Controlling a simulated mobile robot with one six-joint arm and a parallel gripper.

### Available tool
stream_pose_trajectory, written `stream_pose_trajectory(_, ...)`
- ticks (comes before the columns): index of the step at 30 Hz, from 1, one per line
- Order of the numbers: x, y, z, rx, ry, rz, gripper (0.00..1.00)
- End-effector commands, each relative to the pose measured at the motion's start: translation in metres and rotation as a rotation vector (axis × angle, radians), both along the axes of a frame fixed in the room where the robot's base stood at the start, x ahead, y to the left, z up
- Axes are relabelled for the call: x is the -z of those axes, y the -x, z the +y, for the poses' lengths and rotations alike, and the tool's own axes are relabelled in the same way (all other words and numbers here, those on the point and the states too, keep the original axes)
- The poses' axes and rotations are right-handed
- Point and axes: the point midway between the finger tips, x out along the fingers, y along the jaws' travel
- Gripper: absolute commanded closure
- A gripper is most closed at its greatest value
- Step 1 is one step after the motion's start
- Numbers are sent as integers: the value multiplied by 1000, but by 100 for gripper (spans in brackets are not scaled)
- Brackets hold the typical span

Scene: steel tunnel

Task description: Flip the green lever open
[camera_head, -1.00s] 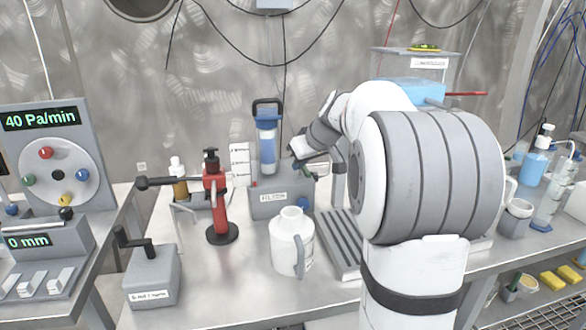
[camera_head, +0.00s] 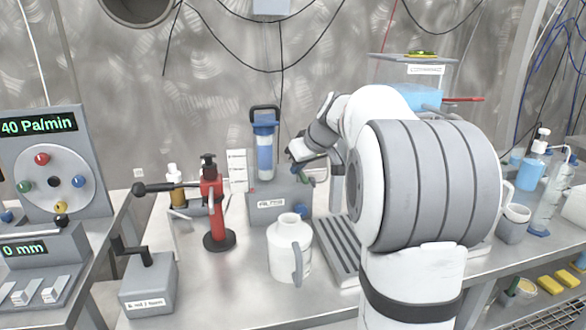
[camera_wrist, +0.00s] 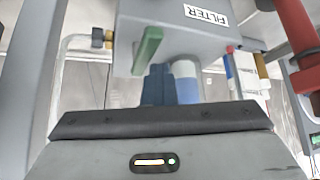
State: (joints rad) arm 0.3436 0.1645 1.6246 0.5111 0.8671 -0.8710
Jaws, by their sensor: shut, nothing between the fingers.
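The green lever (camera_wrist: 148,50) sits on the grey filter housing (camera_wrist: 190,30) in the wrist view, slanting down the picture. My gripper (camera_wrist: 157,70), with dark blue fingers, is shut and empty. Its fingertips appear just beside the lever's lower end; I cannot tell whether they touch it. In the head view, my gripper (camera_head: 292,164) is at the upper right of the grey filter housing (camera_head: 268,207), beside the blue-and-white filter cartridge (camera_head: 264,150).
A white jug (camera_head: 290,250) stands in front of the housing. A red hand pump (camera_head: 214,210) stands to the left, and a grey crank box (camera_head: 148,285) nearer the front. A grey ribbed tray (camera_head: 338,248) lies right of the jug.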

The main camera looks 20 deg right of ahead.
Motion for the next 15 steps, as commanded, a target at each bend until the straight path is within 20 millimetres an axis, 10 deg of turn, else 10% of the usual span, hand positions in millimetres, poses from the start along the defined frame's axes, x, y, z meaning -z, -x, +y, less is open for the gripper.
stream_pose_trajectory(6,-57,-3,-1,5,13,-22,100)
stream_pose_trajectory(15,-89,-5,4,2,9,-17,100)
